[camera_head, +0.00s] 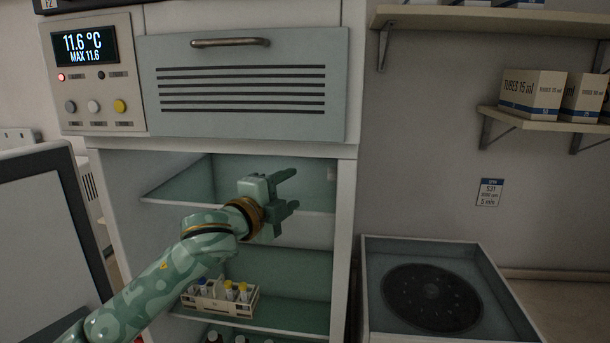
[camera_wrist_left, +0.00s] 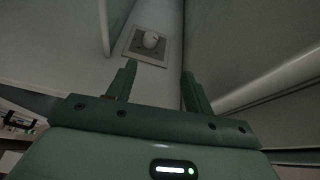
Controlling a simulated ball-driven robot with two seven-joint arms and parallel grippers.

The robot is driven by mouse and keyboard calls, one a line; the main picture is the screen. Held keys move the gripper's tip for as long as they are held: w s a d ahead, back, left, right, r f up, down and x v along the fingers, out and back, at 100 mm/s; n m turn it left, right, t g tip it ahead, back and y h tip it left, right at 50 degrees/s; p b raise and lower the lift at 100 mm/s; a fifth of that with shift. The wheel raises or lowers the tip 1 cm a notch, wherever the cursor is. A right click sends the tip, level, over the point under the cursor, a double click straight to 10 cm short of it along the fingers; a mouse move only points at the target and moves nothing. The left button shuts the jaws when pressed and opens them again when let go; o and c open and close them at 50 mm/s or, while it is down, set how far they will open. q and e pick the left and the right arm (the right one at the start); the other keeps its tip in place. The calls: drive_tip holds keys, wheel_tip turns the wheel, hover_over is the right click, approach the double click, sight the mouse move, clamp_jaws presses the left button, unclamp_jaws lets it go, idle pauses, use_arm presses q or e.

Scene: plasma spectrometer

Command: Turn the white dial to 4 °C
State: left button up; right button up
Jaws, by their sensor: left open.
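My left gripper (camera_head: 291,190) reaches into the open upper compartment of the cold cabinet (camera_head: 348,200), its fingers apart and pointing right. It is empty. In the left wrist view, the white dial (camera_wrist_left: 150,40) sits on a square grey plate on the inner wall, ahead of my left gripper (camera_wrist_left: 158,70) and clear of both fingertips. The display (camera_head: 83,44) reads 11.6 °C, MAX 11.6. My right gripper is not in view.
A tube rack (camera_head: 222,297) with several capped tubes stands on the lower shelf (camera_head: 270,318). The cabinet door (camera_head: 30,215) is open at the left. Grey, white and yellow buttons line the panel (camera_head: 93,85). A centrifuge-like device (camera_head: 432,298) stands at the right.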

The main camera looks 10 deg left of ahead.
sight(333, 174)
use_arm(q)
drive_tip(key=shift+g+y, duration=0.3)
drive_tip(key=x, duration=0.5)
drive_tip(key=p+x, duration=0.1)
drive_tip(key=x, duration=0.4)
drive_tip(key=p+x, duration=0.1)
drive_tip(key=x, duration=0.4)
drive_tip(key=shift+s+d+f, duration=0.2)
drive_tip(key=shift+d+f, duration=0.2)
drive_tip(key=c, duration=1)
drive_tip(key=g+p, duration=0.1)
drive_tip(key=p, duration=0.4)
drive_tip(key=shift+r, duration=0.4)
drive_tip(key=shift+f, duration=0.3)
drive_tip(key=o, duration=1)
